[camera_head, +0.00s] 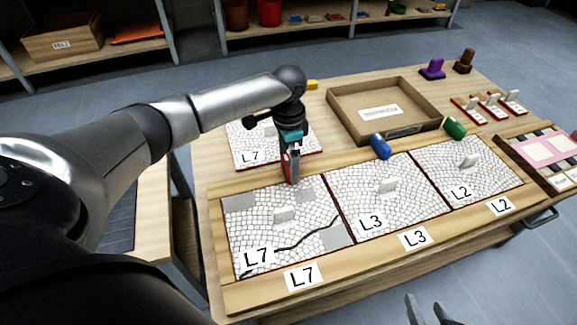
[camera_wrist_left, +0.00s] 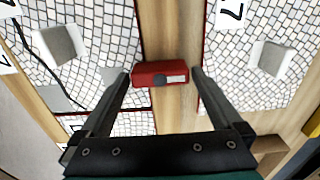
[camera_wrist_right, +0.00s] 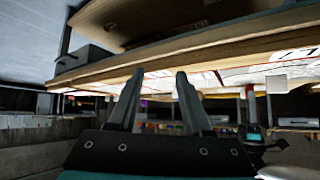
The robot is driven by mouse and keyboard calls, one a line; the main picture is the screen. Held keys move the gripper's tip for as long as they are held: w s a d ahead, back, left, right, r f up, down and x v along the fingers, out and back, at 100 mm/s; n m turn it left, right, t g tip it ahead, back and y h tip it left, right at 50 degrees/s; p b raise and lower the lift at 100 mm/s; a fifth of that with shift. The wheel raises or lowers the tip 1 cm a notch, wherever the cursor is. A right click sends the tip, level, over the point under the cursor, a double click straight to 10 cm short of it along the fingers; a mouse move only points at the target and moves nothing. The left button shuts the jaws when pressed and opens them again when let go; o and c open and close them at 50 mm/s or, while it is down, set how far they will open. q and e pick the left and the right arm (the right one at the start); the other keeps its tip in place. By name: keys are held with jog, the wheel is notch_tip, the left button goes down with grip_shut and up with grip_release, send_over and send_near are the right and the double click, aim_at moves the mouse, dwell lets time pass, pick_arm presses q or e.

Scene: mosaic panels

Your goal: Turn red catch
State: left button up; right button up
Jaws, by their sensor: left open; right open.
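The red catch (camera_wrist_left: 160,73) lies on the wooden rail beside the L7 panel (camera_head: 262,217) in the left wrist view. My left gripper (camera_wrist_left: 163,80) is open, with one finger on each side of the catch and a small gap showing at each. In the head view the left gripper (camera_head: 291,178) points down at the rail and mostly hides the red catch. My right gripper (camera_head: 428,308) is open and empty near the bottom edge of the head view, apart from the table. It also shows in the right wrist view (camera_wrist_right: 158,78), below the table edge.
A blue catch (camera_head: 380,147) and a green catch (camera_head: 454,128) sit on the same rail, above panels L3 (camera_head: 375,205) and L2 (camera_head: 480,180). Another L7 panel (camera_head: 265,150) lies behind the rail. An empty wooden tray (camera_head: 345,131) stands further back.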

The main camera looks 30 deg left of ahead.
pick_arm(q)
jog(key=shift+f+b, duration=0.4)
jog(key=shift+f, duration=0.5)
pick_arm(e)
jog(key=shift+w+a+r+t+y, duration=0.1)
jog(key=shift+w+a+t+y, duration=0.2)
jog(key=shift+a+t, duration=0.2)
jog(key=shift+w+a+r+t+y, duration=0.15)
jog(key=shift+a+t+y, duration=0.2)
jog(key=shift+a, duration=0.25)
pick_arm(q)
jog(key=shift+c, duration=0.4)
jog(key=c, duration=1)
pick_arm(e)
jog(key=shift+f, duration=0.1)
